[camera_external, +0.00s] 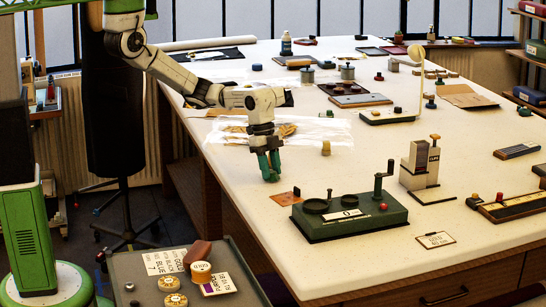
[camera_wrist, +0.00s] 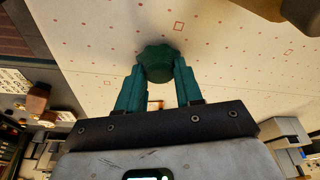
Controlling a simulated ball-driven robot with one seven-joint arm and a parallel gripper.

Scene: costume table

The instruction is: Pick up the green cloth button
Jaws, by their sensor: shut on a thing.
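My gripper (camera_external: 269,168) points down over the near left part of the white table, just behind the green machine. In the wrist view, my gripper (camera_wrist: 158,83) is shut on a dark green button (camera_wrist: 157,60), round with a scalloped edge, held between the two teal fingertips. In the external view the button is hard to tell from the teal fingers. The fingertips look close to the tabletop; I cannot tell whether the button touches it.
A green machine (camera_external: 348,220) with a crank stands right of my gripper, with an orange tag (camera_external: 287,198) beside it. A clear plastic bag (camera_external: 325,131) and a small tan cylinder (camera_external: 326,148) lie behind. The white tabletop (camera_external: 236,180) left of my gripper is bare.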

